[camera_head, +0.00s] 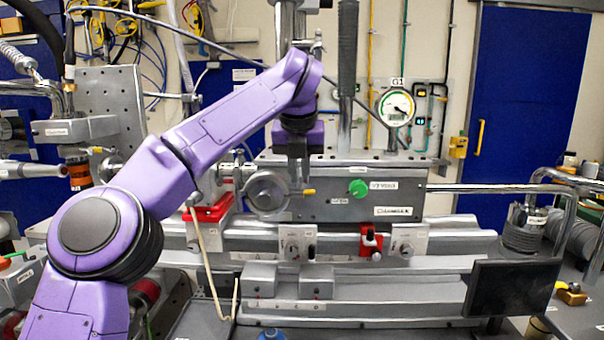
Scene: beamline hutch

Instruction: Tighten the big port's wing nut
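My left arm, purple, reaches in from the left and bends down over the grey chamber (345,208) on the bench. My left gripper (298,182) points down just right of the round grey port (267,191) on the chamber's front. A small yellow-tipped piece (309,192) sticks out at the port's right side, close below the fingertips; I cannot tell whether it is the wing nut or whether the fingers touch it. The gap between the fingers is too small to read. My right gripper is not in view.
A green knob (358,188) sits on the chamber front, right of the gripper. A round gauge (396,108) hangs behind. A red clamp (370,240) and grey rails (440,240) lie below. A dark monitor (511,287) stands at front right. A metal pipe runs right from the chamber.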

